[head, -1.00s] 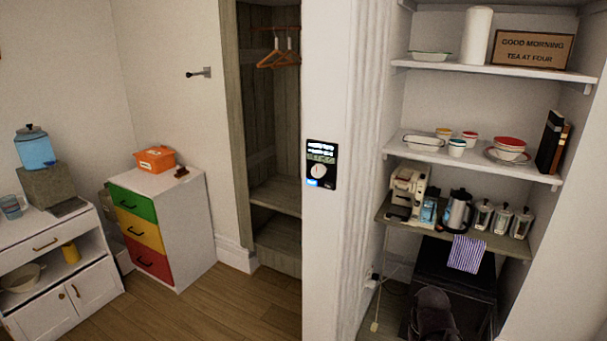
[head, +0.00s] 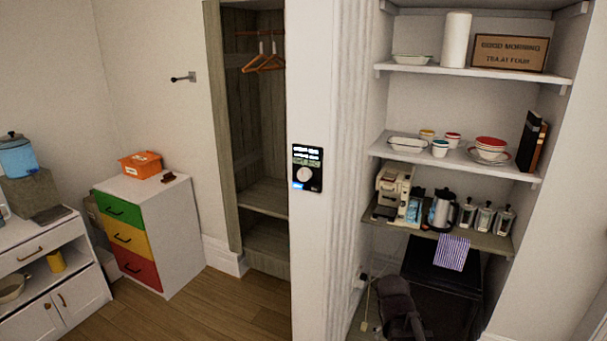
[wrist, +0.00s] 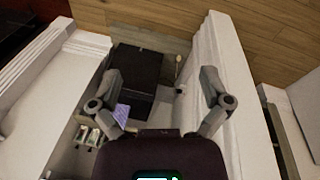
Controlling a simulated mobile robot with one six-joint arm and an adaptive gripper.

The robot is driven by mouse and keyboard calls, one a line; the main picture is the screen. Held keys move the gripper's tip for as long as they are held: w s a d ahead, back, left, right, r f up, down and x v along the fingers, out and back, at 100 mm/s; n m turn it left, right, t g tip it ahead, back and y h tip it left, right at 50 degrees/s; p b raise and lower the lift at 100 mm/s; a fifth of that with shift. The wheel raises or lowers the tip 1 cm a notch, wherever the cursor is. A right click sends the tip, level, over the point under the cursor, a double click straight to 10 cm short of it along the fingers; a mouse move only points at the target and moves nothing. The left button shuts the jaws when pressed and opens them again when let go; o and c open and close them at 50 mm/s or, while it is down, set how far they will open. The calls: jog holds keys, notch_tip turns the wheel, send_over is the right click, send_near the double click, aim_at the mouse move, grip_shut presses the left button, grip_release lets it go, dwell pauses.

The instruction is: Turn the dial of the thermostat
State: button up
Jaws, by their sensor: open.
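The thermostat (head: 307,169) is a black panel on the white wall post between the open closet and the shelf alcove. It has a lit display at the top, a pale round dial (head: 304,177) below it and a blue patch at its lower left. My gripper (wrist: 163,92) shows in the wrist view with its two fingers spread wide and nothing between them. In the head view only a dark part of my arm shows low in front of the alcove, well below and right of the thermostat. The wrist view does not show the thermostat.
The alcove shelf (head: 450,238) right of the post carries a coffee machine (head: 393,190), a kettle (head: 441,210) and several canisters. A drawer unit (head: 181,232) stands left of the closet. Wooden floor (head: 225,307) lies clear before the closet.

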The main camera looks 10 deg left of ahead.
jog(key=w+a+r+m+t+h+p, duration=0.2)
jog(key=w+a+r+t+h+p, duration=0.15)
jog(key=w+r, duration=0.5)
jog(key=n+t+p, duration=0.2)
jog(key=t+p, duration=0.4)
jog(key=t, duration=0.7)
send_near(303, 176)
jog(key=v, duration=0.4)
jog(key=shift+w+r, duration=0.15)
jog(key=shift+r, duration=0.05)
jog(key=shift+w, duration=0.1)
jog(key=x, duration=1.3)
jog(key=shift+w+d+f, duration=0.1)
jog(key=shift+w+f, duration=0.05)
jog(key=shift+w, duration=0.2)
jog(key=shift+c, duration=0.3)
jog(key=c, duration=1.1)
